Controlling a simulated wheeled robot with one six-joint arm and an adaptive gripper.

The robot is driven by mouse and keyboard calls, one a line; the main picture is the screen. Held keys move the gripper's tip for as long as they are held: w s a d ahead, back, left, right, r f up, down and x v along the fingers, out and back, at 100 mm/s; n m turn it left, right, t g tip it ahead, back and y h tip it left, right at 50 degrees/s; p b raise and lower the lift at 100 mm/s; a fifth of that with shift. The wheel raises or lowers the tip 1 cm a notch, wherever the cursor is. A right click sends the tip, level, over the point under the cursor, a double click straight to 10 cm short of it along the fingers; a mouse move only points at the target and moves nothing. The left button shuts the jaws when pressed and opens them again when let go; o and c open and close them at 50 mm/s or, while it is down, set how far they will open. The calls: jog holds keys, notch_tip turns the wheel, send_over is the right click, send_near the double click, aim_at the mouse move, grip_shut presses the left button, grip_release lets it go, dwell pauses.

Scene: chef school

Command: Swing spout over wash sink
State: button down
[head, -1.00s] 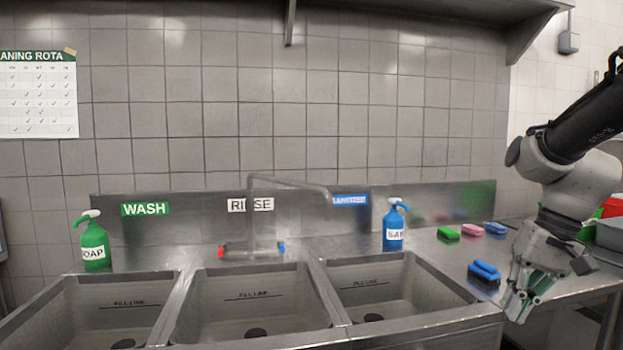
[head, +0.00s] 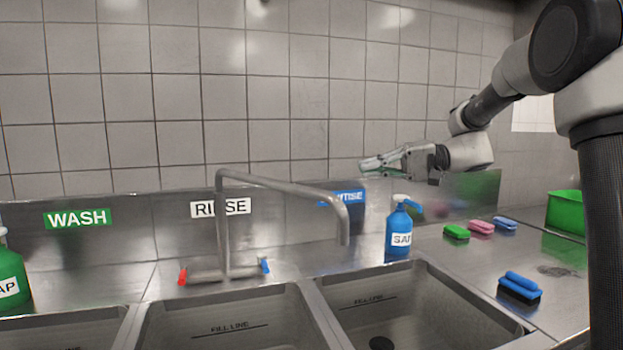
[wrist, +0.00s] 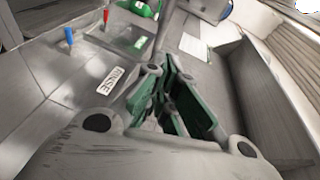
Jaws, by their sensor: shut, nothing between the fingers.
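The grey metal spout (head: 280,184) rises from the tap base behind the rinse sink and reaches right. Its down-turned end hangs near the divider between the rinse sink and the sanitise sink. The wash sink (head: 60,324) is at the lower left in the head view, partly cut off. My gripper (head: 366,165) is shut and empty, pointing left, above and right of the spout's end in the head view. I cannot tell the depth gap between them. In the wrist view my gripper's green-padded fingers (wrist: 165,95) are close together, with a grey tube, probably the spout, just beyond.
Red (head: 182,275) and blue (head: 264,265) tap handles flank the spout's base. A blue sanitiser bottle (head: 398,232) stands below my gripper in the picture. A green soap bottle (head: 10,280) is at far left. Sponges, a brush (head: 519,289) and a green bin (head: 566,212) are at right.

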jog(key=s+a+f, duration=0.2)
jog(key=s+a, duration=0.1)
jog(key=a, duration=0.9)
jog(key=shift+s+a, duration=0.2)
jog(key=shift+a, duration=0.05)
jog(key=shift+f, duration=0.1)
